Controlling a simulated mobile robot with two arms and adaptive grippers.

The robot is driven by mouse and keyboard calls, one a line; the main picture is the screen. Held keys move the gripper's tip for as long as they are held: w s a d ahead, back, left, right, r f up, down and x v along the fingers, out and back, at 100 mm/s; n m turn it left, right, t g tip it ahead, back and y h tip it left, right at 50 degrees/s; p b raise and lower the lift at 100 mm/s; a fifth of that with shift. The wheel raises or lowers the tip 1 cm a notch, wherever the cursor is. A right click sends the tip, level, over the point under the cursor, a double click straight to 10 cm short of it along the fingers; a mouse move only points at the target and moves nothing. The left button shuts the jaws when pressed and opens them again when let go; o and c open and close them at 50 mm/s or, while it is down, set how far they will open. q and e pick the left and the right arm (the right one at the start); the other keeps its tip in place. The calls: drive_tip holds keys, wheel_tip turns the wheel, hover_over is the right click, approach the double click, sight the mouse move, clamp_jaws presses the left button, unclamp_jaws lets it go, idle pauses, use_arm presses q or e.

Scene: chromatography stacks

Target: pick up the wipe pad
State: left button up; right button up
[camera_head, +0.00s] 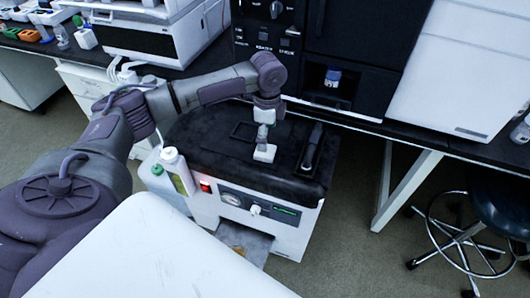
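My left arm reaches in from the left over the black top of a white wheeled-looking unit. My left gripper (263,138) points down at that top. A small white block (264,153), which looks like the wipe pad, is right at or just below its fingertips. The fingers are too small to tell whether they are open or shut on it, or whether the pad rests on the surface. My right gripper is not in view.
The black top (215,150) also holds a thin dark frame (240,131) and a long black object (312,147). Bottles (172,160) hang at its left side. A dark instrument stands behind on a bench (360,125). A stool (500,215) is at right.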

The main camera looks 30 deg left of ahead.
use_arm(q)
drive_tip(key=shift+d+f, duration=0.1)
drive_tip(key=shift+f, duration=3.05)
drive_tip(key=shift+c, duration=0.4)
drive_tip(key=c, duration=0.9)
